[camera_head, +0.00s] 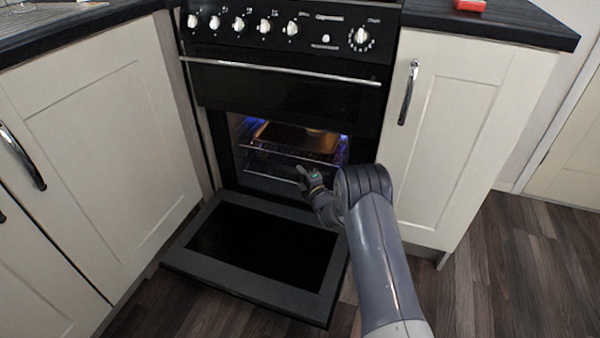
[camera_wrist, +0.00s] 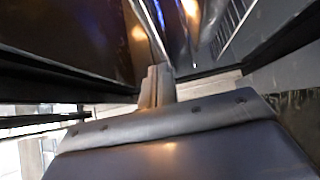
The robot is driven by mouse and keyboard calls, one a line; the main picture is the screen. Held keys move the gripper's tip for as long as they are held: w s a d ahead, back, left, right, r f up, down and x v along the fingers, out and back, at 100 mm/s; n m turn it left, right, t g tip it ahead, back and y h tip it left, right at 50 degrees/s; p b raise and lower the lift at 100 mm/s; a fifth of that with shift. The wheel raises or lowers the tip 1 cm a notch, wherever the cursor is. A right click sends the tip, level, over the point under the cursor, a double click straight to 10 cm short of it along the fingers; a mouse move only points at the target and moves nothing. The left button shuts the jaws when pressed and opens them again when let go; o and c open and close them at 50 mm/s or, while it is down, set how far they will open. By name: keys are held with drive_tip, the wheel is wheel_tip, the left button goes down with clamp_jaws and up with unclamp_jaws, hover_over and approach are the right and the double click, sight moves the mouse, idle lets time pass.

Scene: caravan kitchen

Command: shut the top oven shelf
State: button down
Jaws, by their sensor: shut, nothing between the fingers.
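The oven's lower door (camera_head: 215,278) is folded down open, and the lit cavity shows inside. The top oven shelf (camera_head: 262,148) is a wire rack with a brown tray (camera_head: 283,137) on it. How far the rack sticks out is hard to tell. My gripper (camera_head: 304,174) is shut and empty at the oven mouth, just below and in front of the top shelf's right part. In the wrist view my shut fingers (camera_wrist: 157,86) point at a thin metal bar (camera_wrist: 150,28), which looks like a shelf's front edge. Whether they touch it I cannot tell.
A lower rack (camera_head: 268,178) sits beneath. The upper oven door (camera_head: 280,100) is closed, its handle bar (camera_head: 280,70) above the opening. Cream cupboards (camera_head: 100,150) flank the oven on both sides. Free wooden floor (camera_head: 530,270) lies at the right.

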drive_tip(key=p+v, duration=0.3)
drive_tip(key=v, duration=0.6)
drive_tip(key=shift+f, duration=0.1)
